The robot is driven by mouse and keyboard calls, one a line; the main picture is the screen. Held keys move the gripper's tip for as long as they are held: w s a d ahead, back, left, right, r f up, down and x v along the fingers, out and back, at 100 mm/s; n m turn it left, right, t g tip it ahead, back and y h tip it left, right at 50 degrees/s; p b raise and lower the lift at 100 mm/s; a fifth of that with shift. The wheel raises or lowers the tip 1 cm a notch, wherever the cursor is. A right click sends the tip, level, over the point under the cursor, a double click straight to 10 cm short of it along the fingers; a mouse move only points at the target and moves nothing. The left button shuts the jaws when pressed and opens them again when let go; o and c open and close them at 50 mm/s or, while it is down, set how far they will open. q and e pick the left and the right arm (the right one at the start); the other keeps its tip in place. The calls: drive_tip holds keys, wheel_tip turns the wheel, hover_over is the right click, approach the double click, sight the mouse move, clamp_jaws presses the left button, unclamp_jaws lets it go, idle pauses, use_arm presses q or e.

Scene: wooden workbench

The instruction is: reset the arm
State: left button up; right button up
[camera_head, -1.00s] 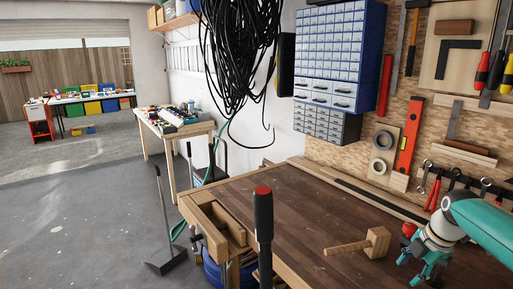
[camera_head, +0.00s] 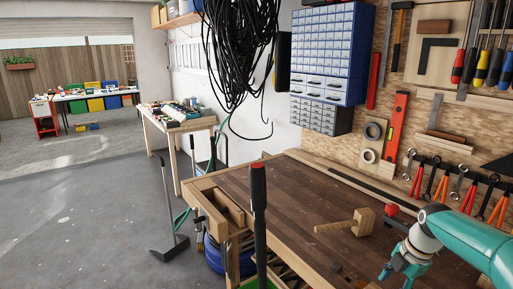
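My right arm comes in from the right edge in teal. Its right gripper (camera_head: 397,276) hangs over the right front part of the wooden workbench (camera_head: 290,215), pointing down and to the left. Its teal fingertips look apart, with nothing seen between them. The lower part of the gripper is small and near the bottom of the picture. My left gripper is not in view.
A wooden mallet (camera_head: 362,222) lies on the bench left of my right gripper. A red, rounded thing (camera_head: 392,210) is behind the arm. A red-tipped black handle (camera_head: 259,215) stands upright at the front. The pegboard carries a red level (camera_head: 397,127) and several tools.

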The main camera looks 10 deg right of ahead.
drive_tip(key=s+a+f+m+g+y, duration=0.1)
drive_tip(key=s+a+f, duration=0.3)
drive_tip(key=a+f, duration=0.25)
drive_tip(key=s+a+f+g, duration=0.2)
drive_tip(key=s+a+f, duration=0.1)
drive_tip(key=a+f, duration=0.4)
drive_tip(key=s+a+f+m+g+y, duration=0.1)
drive_tip(key=s+a+f, duration=0.3)
drive_tip(key=a+f, duration=0.3)
drive_tip(key=s+a+f+m+t, duration=0.1)
drive_tip(key=s+a+f+m, duration=0.3)
drive_tip(key=m, duration=0.5)
drive_tip(key=s+a+f+m+t, duration=0.1)
drive_tip(key=s+a+f+m, duration=0.3)
drive_tip(key=s+m, duration=0.4)
drive_tip(key=f+m, duration=0.1)
drive_tip(key=m, duration=0.1)
drive_tip(key=shift+s+f+m+t+y, duration=0.15)
drive_tip(key=shift+s+m+t+y, duration=0.15)
drive_tip(key=shift+s+t+y, duration=0.1)
drive_tip(key=shift+w, duration=0.1)
